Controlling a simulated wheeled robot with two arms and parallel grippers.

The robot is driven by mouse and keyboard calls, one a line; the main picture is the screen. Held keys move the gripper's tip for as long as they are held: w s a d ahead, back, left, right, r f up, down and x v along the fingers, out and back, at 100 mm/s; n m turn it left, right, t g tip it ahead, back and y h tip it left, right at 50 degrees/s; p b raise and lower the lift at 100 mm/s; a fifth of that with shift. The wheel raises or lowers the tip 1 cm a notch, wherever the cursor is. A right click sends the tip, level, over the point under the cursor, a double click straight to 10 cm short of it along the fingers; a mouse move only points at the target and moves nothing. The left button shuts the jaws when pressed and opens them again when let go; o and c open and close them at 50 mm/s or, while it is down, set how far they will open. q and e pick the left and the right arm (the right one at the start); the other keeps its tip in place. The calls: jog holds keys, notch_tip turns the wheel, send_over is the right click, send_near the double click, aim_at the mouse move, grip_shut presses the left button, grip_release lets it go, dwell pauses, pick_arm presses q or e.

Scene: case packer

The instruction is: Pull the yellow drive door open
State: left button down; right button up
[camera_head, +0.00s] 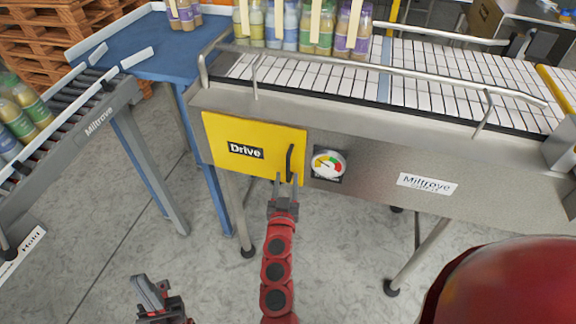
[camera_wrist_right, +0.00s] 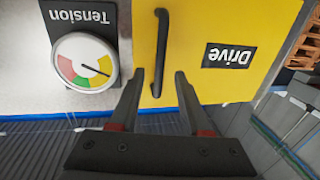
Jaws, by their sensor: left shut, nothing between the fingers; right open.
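The yellow drive door (camera_head: 225,137) is a flat panel with a black "Drive" label on the front of the steel conveyor frame. It looks closed, flush with the frame. Its black bar handle (camera_head: 290,161) stands upright near the door's right edge. My right gripper (camera_head: 286,180) is open at the handle's lower end. In the right wrist view, which is upside down, one end of the handle (camera_wrist_right: 161,45) appears between the open fingertips (camera_wrist_right: 160,78); contact is not visible. My left gripper (camera_head: 150,290) is shut and empty, low at the bottom left, away from the door.
A round tension gauge (camera_head: 328,165) sits just right of the door. Bottle packs (camera_head: 305,27) stand on the white conveyor above. A blue table (camera_head: 150,48) and a roller conveyor (camera_head: 75,105) are at the left. The floor below is clear between the legs.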

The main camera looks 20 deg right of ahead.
aim_at(288, 169)
jog(key=x, duration=0.4)
jog(key=shift+w+d+r, duration=0.1)
jog(key=shift+w+r, duration=0.05)
jog(key=shift+w+d, duration=0.1)
jog(key=shift+w, duration=0.25)
grip_shut()
dwell(1.0)
